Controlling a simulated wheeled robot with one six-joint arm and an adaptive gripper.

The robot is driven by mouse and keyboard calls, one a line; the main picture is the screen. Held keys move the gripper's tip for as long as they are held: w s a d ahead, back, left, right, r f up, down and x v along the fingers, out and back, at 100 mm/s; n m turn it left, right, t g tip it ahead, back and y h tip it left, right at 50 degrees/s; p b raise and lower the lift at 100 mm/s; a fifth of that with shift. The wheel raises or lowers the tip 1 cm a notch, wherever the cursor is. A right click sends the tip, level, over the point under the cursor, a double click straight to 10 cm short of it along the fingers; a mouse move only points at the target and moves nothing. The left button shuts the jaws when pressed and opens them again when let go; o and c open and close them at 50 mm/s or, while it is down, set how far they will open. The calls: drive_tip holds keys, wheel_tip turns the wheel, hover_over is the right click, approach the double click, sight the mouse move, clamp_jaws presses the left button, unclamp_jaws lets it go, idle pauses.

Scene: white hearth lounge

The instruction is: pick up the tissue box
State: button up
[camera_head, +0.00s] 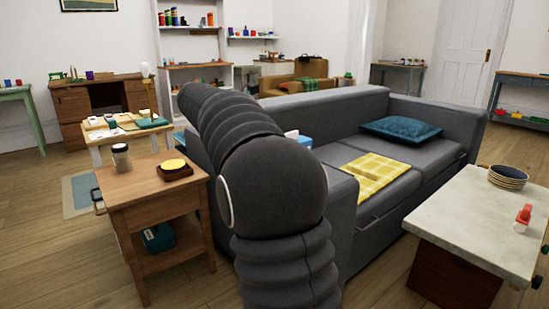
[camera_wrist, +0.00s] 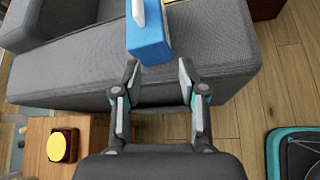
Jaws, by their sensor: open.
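The tissue box (camera_wrist: 149,43) is blue with a white tissue (camera_wrist: 139,12) standing out of its top. In the wrist view it is at the top, left of centre, over the grey sofa arm (camera_wrist: 215,50). In the head view only a bit of the tissue box (camera_head: 304,142) shows beside my dark arm, which hides the rest. My gripper (camera_wrist: 158,70) is open and empty. Its fingers point toward the box, whose near end is just beyond the fingertips, closer to the left finger. My gripper is hidden behind my arm in the head view.
A wooden side table (camera_head: 148,185) at left holds a jar (camera_head: 121,157) and a yellow-topped item (camera_head: 174,165). A yellow checked cloth (camera_head: 376,172) and teal cushion (camera_head: 401,130) lie on the sofa.

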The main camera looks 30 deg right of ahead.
drive_tip(key=w+d+f+n, duration=0.1)
drive_tip(key=w+d, duration=0.1)
drive_tip(key=d, duration=0.2)
drive_tip(key=w+d+f+h+b, duration=0.1)
drive_tip(key=w+d, duration=0.1)
drive_tip(key=d, duration=0.2)
drive_tip(key=w+d+f+n+g+h, duration=0.1)
drive_tip(key=w+d, duration=0.1)
drive_tip(key=d, duration=0.2)
drive_tip(key=shift+f+n, duration=0.1)
drive_tip(key=shift+n, duration=0.2)
drive_tip(key=shift+b+x, duration=0.65)
drive_tip(key=shift+x, duration=2.2)
drive_tip(key=shift+w+a, duration=0.15)
drive_tip(key=shift+w, duration=0.1)
drive_tip(key=shift+c, duration=0.3)
clamp_jaws()
